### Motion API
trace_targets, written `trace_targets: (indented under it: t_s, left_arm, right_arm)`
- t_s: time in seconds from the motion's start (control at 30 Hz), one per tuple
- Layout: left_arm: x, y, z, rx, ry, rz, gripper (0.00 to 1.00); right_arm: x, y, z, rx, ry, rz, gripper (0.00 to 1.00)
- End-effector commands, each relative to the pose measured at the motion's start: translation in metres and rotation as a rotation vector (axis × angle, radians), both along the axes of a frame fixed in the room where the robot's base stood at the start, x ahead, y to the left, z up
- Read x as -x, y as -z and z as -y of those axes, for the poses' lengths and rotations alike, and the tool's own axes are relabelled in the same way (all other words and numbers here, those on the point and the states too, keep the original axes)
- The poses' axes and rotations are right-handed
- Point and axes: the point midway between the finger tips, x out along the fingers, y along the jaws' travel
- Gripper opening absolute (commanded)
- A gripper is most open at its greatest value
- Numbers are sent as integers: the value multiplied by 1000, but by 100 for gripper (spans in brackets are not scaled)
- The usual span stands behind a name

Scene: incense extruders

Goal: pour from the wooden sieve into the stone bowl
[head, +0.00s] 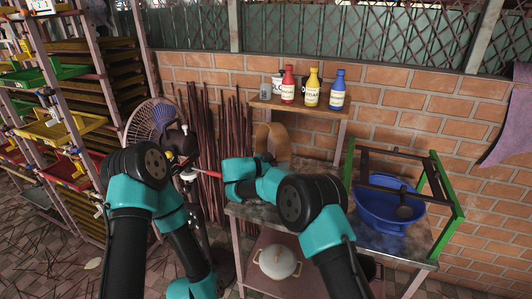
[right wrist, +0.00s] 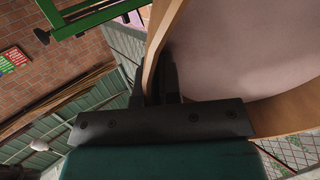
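The wooden sieve (head: 277,141) is a tan round band, held above the back left of the stone-topped table in the head view. My right gripper (head: 265,158) is shut on its rim. In the right wrist view the fingers (right wrist: 160,82) clasp the wooden rim, and the sieve's pale inner face (right wrist: 240,50) fills the upper right. I cannot tell whether anything lies in the sieve. I cannot make out the stone bowl; my right arm covers part of the table.
A blue basin (head: 380,212) with a dark ladle (head: 404,212) stands at the table's right beside a green frame (head: 447,200). Red (head: 288,88), yellow (head: 312,92) and blue (head: 338,93) bottles stand on a raised shelf. A white pot (head: 277,263) sits below. A fan (head: 150,122) stands left.

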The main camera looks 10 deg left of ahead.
Motion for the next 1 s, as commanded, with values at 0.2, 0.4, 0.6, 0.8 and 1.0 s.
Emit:
trace_targets:
  t_s: [0.2, 0.4, 0.6, 0.8, 1.0]
  left_arm:
    - [0, 0, 0, 0, 0, 0, 43]
    - [0, 0, 0, 0, 0, 0, 43]
    - [0, 0, 0, 0, 0, 0, 43]
    - [0, 0, 0, 0, 0, 0, 43]
    - [0, 0, 0, 0, 0, 0, 43]
  right_arm:
    - [-1, 1, 2, -24, -1, -14, 0]
    - [-3, 0, 5, -47, 1, -24, 0]
    - [-11, 1, 19, -210, 1, -112, 0]
    - [-19, 4, 34, -376, 0, -207, 0]
    - [-20, 6, 35, -407, -1, -227, 0]
